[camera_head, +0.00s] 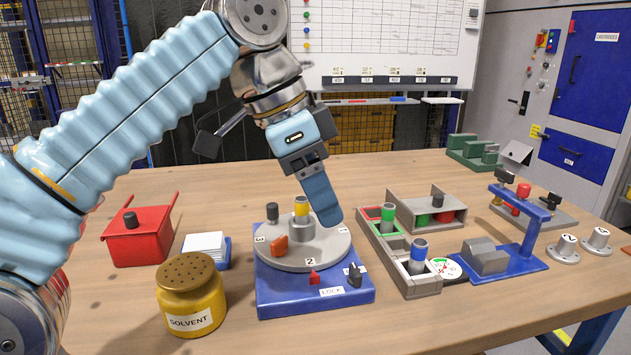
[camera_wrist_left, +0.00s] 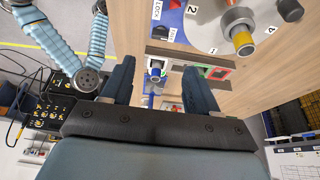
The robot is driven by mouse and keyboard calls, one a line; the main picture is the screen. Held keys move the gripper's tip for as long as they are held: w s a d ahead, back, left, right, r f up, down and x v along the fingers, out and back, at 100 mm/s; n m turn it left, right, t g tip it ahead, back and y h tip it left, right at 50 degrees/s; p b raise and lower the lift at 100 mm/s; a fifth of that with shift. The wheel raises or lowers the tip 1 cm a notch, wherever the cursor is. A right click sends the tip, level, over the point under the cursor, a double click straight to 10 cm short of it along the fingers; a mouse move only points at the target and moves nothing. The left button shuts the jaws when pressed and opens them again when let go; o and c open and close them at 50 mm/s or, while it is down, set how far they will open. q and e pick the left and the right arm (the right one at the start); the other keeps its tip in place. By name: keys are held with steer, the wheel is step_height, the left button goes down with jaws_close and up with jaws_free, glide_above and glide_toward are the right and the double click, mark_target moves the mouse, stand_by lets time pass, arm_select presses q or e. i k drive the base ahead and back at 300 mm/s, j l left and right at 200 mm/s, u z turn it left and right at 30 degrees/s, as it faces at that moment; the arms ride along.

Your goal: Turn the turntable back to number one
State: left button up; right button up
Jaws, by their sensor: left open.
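The turntable (camera_head: 325,252) is a grey disc on a blue base (camera_head: 300,298). Its label 2 faces the front, by the red pointer (camera_head: 314,278); label 3 is at the left and label 1 at the right. A dark lever (camera_head: 354,274) sits near LOCK. My left gripper (camera_head: 333,216) is open, its fingers pointing down by the disc's right rim; contact is unclear. Its fingers (camera_wrist_left: 158,78) show apart and empty in the wrist view. My right gripper is not visible.
A yellow solvent jar (camera_head: 191,300), white cards (camera_head: 204,247) and a red bin (camera_head: 140,245) stand left of the base. A grey tray (camera_head: 413,284) with coloured cylinders is close on the right, with a blue stand (camera_head: 534,240) beyond. The front table strip is clear.

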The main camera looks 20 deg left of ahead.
mark_target(313, 246)
steer(key=k+l, duration=0.3)
steer(key=k, duration=0.15)
steer(key=k+l, duration=0.3)
steer(key=k, duration=0.15)
